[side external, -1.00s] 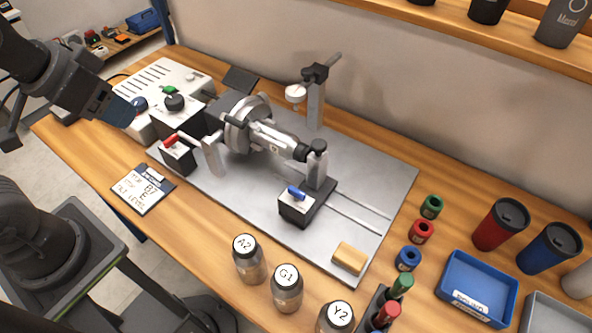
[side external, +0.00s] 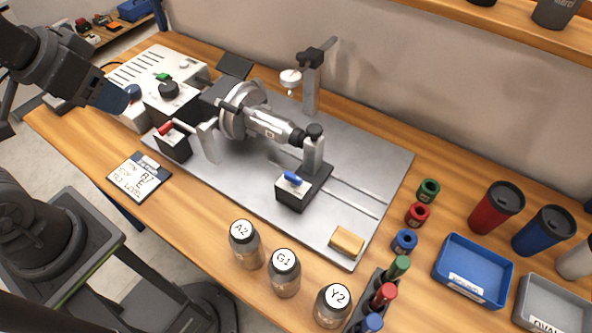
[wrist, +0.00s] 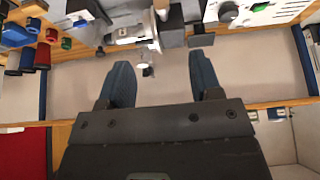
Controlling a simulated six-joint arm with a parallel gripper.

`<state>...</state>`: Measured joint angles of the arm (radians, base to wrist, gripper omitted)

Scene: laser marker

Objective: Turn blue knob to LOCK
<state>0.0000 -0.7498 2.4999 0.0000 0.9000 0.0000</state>
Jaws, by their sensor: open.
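The blue knob (side external: 292,178) sits on top of a small black and white block (side external: 297,190) at the front of the grey metal plate. Lettering on the block is too small to read. My gripper (side external: 118,97) is at the upper left in the side view, beside the white control box and well away from the blue knob. In the wrist view my gripper (wrist: 165,78) shows two blue-grey fingers spread apart with nothing between them.
A chuck holding a cylinder (side external: 240,112), a red-handled block (side external: 172,142) and a dial gauge stand (side external: 312,80) occupy the plate (side external: 345,165). Bottles (side external: 285,272) line the front edge. A blue tray (side external: 472,270) and cups (side external: 497,207) stand right.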

